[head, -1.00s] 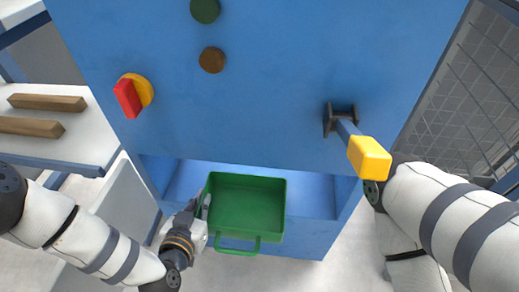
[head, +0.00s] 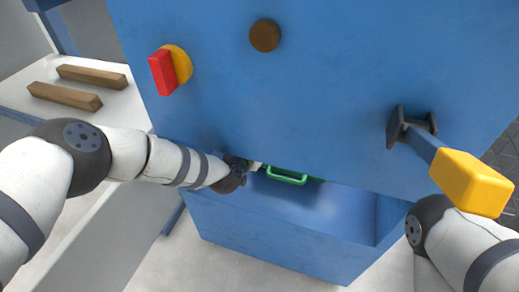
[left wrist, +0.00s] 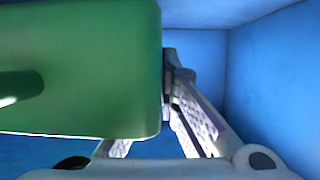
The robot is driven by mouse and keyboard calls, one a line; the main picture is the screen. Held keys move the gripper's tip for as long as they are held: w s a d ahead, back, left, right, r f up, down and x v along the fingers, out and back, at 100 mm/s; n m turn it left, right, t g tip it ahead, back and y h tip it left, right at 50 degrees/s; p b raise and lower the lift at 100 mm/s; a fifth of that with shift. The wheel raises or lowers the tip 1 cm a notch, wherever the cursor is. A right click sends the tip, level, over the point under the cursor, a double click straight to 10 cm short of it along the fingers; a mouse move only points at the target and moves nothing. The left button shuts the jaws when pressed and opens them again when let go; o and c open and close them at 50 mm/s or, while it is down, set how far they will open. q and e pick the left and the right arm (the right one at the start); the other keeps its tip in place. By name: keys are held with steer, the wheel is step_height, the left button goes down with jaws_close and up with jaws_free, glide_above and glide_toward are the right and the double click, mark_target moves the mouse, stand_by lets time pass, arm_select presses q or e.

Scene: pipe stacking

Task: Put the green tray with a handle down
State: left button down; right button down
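The green tray is mostly hidden behind the blue panel in the head view. Only its handle (head: 286,178) and a little of its edge show, inside the blue compartment. In the left wrist view the tray (left wrist: 85,75) fills the left side, close to the camera. My left gripper (left wrist: 172,78) reaches into the compartment. Its fingers converge at the tray's side and appear shut on its wall, though the tray hides part of one finger. Whether the tray touches the compartment floor cannot be seen. My right gripper is not in view.
The blue panel (head: 320,90) above carries a red-and-yellow knob (head: 168,69), a brown button (head: 265,36) and a yellow-ended lever (head: 470,183). Two brown bars (head: 65,96) lie on a white surface at left.

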arm_select(q)
steer(key=shift+s+f+b, duration=0.15)
steer(key=shift+f+b, duration=0.4)
steer(key=shift+f, duration=1.4)
steer(key=c, duration=1.8)
jaws_free()
steer(key=shift+r, duration=0.15)
steer(key=shift+s+a+r+p, duration=0.1)
steer(key=shift+s+r+p, duration=0.05)
steer(key=shift+r+p, duration=0.2)
steer(key=p+v, duration=0.5)
steer(key=v, duration=0.5)
steer(key=shift+s+a, duration=0.1)
steer(key=shift+s, duration=0.15)
steer(key=shift+s+a+r, duration=0.15)
steer(key=shift+s+r, duration=0.05)
steer(key=shift+s, duration=0.3)
steer(key=shift+f, duration=0.1)
